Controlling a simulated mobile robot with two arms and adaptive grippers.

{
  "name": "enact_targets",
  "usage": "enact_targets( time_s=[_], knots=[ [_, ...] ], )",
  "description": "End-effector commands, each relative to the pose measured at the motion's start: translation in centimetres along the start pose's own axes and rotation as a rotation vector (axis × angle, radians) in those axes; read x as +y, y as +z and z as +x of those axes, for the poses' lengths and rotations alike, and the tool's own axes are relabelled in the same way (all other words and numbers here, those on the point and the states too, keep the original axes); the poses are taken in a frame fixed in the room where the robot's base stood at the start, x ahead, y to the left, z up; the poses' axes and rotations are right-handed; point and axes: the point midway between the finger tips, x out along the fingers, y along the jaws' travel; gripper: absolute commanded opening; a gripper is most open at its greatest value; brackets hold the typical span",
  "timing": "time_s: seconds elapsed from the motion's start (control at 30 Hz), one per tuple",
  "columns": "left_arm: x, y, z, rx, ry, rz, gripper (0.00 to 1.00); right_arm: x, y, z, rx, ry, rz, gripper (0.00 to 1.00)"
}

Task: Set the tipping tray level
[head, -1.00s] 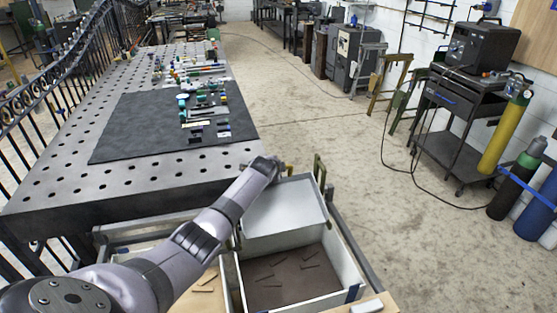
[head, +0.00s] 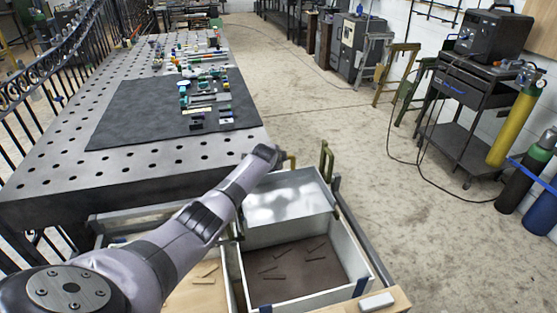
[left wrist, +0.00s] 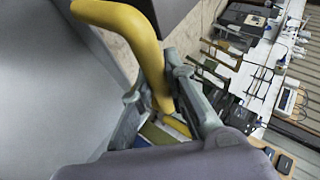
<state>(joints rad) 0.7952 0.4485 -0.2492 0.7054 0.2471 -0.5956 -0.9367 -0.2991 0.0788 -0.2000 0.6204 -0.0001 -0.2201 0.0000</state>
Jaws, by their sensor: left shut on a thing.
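The tipping tray (head: 290,212) is a pale grey, shallow tray at the far end of an open box in the head view. It looks tilted, with its near edge over the box. Two yellow-olive handles stand at its far side. My left gripper is largely hidden behind my wrist in the head view. In the left wrist view my left gripper (left wrist: 163,108) is shut on the yellow handle (left wrist: 143,40), with a finger on each side. The other handle (head: 326,160) is free. My right gripper is not in view.
The box (head: 350,255) below has a brown floor with several small sticks. A wooden compartment lies left of it, partly behind my arm. A perforated steel table (head: 60,180) with a dark mat (head: 130,120) stands behind. Open floor (head: 390,200) lies to the right.

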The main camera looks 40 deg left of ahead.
Motion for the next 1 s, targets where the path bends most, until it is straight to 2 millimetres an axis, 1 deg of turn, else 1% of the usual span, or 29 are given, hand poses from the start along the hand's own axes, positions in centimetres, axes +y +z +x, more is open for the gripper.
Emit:
enact_targets(
  time_s=[0.07,0.1,0.4,0.77,0.87,1.0],
  knots=[
    [0.1,0.1,0.0,-0.001,0.002,0.002,0.00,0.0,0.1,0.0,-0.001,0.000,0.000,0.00],
    [0.1,0.1,0.0,-0.001,0.002,0.002,0.14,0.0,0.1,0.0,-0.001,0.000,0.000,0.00],
    [0.1,0.1,0.0,-0.001,0.002,0.001,0.34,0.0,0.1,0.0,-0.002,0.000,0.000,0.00],
    [0.1,0.0,-0.1,0.000,0.001,0.000,0.35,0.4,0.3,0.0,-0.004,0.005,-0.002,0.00],
    [0.1,0.1,-0.4,0.000,0.001,0.001,0.35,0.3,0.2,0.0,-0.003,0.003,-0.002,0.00],
    [0.1,0.1,-1.5,-0.001,0.001,0.002,0.35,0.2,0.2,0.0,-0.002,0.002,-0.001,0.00]
  ],
)
